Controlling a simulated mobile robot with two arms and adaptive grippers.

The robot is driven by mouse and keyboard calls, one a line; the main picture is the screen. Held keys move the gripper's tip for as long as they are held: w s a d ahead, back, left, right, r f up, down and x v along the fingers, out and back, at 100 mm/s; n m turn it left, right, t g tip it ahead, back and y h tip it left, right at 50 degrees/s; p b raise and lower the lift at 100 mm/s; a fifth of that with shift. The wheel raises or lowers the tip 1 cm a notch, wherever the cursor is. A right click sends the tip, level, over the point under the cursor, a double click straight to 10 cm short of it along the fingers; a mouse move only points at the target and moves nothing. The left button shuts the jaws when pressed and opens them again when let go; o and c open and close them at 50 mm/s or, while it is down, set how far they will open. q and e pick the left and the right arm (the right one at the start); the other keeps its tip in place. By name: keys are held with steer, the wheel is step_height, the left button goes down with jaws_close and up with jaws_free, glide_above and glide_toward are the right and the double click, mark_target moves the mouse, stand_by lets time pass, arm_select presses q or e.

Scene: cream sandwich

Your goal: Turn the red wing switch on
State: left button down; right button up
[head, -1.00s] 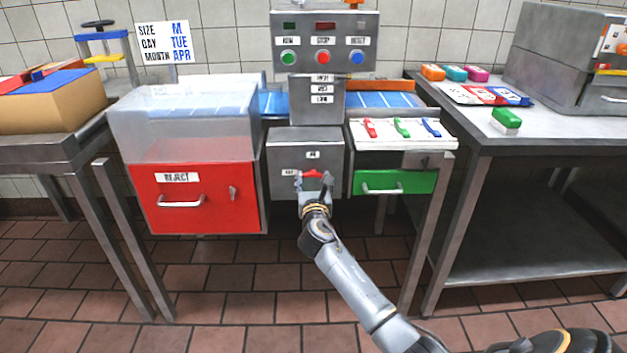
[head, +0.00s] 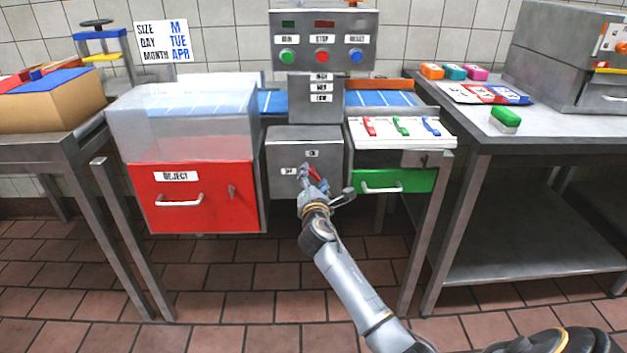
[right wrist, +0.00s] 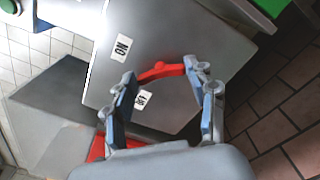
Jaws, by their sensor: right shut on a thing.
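The red wing switch (head: 315,173) is on the front of the grey metal box (head: 280,150) below the control column. It sits at a slant in the head view. My right gripper (head: 314,179) has its fingers around the switch, one at each end of the wing, and is shut on it. In the right wrist view the red wing (right wrist: 160,71) spans between the two fingertips (right wrist: 163,76). The ON label (right wrist: 122,47) and the OFF label (right wrist: 142,99) show on the box face. My left gripper is not in view.
A red reject bin (head: 200,215) stands left of the box. A green drawer (head: 415,181) is to its right, under a white panel (head: 378,139) with small coloured levers. The floor in front is clear.

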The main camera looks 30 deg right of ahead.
steer(key=shift+f+m, duration=0.1)
steer(key=shift+m, duration=0.4)
steer(key=m+b, duration=0.1)
steer(key=m, duration=0.3)
steer(key=shift+f, duration=0.1)
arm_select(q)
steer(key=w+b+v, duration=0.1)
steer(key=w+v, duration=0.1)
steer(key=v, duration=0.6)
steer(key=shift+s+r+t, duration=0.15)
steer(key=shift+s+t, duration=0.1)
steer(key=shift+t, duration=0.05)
arm_select(e)
steer(key=shift+m, duration=2)
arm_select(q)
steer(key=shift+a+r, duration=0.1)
arm_select(e)
steer(key=o, duration=1.2)
steer(key=shift+c, duration=0.2)
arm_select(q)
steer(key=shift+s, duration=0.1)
arm_select(e)
steer(key=shift+s, duration=0.1)
